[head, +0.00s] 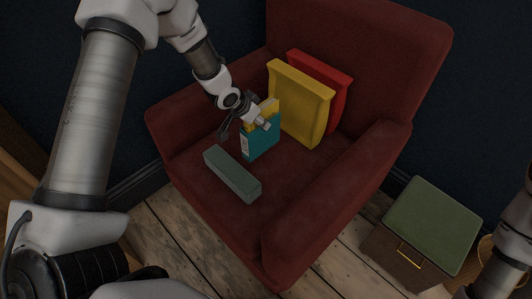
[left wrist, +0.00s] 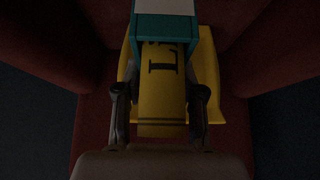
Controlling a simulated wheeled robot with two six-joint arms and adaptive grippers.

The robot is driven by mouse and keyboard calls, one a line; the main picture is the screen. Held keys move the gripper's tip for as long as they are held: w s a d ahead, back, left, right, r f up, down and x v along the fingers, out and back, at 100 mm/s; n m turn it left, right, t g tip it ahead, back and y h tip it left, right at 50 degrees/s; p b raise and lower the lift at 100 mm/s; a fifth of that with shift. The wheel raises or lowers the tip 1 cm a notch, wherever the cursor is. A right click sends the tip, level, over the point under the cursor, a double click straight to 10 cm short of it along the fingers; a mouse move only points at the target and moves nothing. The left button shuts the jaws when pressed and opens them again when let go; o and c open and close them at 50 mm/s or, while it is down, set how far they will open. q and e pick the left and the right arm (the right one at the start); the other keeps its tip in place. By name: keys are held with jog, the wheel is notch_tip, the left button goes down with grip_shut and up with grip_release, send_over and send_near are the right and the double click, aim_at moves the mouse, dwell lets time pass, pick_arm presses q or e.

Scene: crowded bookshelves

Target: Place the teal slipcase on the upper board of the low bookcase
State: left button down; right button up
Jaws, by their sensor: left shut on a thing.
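The teal slipcase (head: 259,146) stands upright on the seat of the red armchair (head: 185,137), with a yellow book (head: 269,106) showing at its top. My left gripper (head: 248,124) is over the slipcase from above and shut on it. In the left wrist view the gripper fingers (left wrist: 160,97) lie on either side of the yellow lettered spine (left wrist: 162,82), and part of the teal case (left wrist: 165,26) shows at the top. The exact contact of the fingertips is hard to see. I cannot make out the low bookcase. My right gripper is out of view.
A grey-green box (head: 231,174) lies on the seat in front of the slipcase. A yellow cushion-like thing (head: 300,100) and a red one (head: 325,83) lean against the chair back. A green-topped brown box (head: 432,222) stands on the plank floor at right. A wooden edge (head: 22,168) shows at far left.

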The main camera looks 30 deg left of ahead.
aim_at(259, 142)
pick_arm(q)
notch_tip(259, 142, down, 9)
jog(key=shift+f+b, duration=0.2)
jog(key=shift+b, duration=0.55)
jog(key=shift+f, duration=0.1)
jog(key=c, duration=0.7)
grip_release()
